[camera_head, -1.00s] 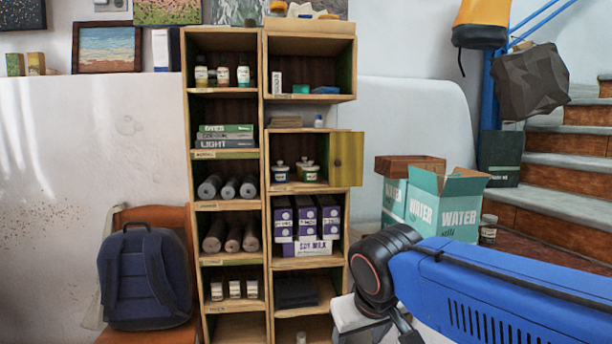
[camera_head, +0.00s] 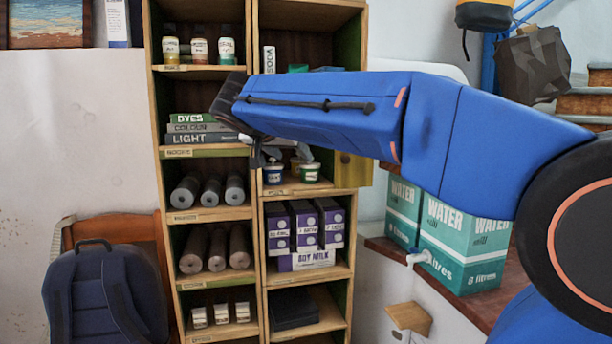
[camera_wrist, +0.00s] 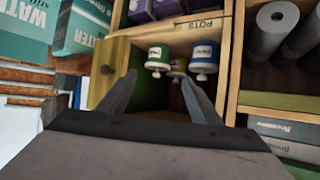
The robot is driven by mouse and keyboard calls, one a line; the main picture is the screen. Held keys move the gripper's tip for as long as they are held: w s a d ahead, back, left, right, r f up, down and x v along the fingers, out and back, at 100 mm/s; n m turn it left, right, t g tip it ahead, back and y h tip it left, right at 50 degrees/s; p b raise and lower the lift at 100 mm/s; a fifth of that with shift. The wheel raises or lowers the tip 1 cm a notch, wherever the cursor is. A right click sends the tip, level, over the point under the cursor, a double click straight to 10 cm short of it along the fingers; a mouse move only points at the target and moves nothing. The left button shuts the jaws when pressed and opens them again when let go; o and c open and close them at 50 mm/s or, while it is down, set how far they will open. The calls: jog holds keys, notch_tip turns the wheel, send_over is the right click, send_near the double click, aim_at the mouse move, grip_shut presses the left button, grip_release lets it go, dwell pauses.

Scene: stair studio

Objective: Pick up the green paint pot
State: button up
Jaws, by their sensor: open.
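The green paint pot (camera_head: 310,173) is a small white-lidded pot with a green band, at the right of an open shelf compartment. A blue-banded pot (camera_head: 273,175) stands left of it, and a yellow pot (camera_head: 295,163) is partly hidden behind. The wrist view is upside down; there the green pot (camera_wrist: 158,60) is left of the yellow (camera_wrist: 178,67) and blue (camera_wrist: 202,60) pots. My gripper (camera_wrist: 160,77) is open and empty, pointing at the compartment, its fingers apart from the pots. In the head view my arm hides most of the gripper.
An olive door (camera_wrist: 108,68) stands open beside the compartment, close to my finger in the wrist view. Soy milk cartons (camera_head: 306,260) fill the compartment below. Paper rolls (camera_head: 208,190) lie in the left column. Water boxes (camera_head: 462,245) stand at the right.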

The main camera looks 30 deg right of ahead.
aim_at(307, 169)
jog(key=x, duration=1.6)
jog(key=shift+w+d+f, duration=0.1)
jog(key=shift+d+f, duration=0.05)
jog(key=shift+d, duration=0.15)
jog(key=c, duration=1)
jog(key=shift+c, duration=0.5)
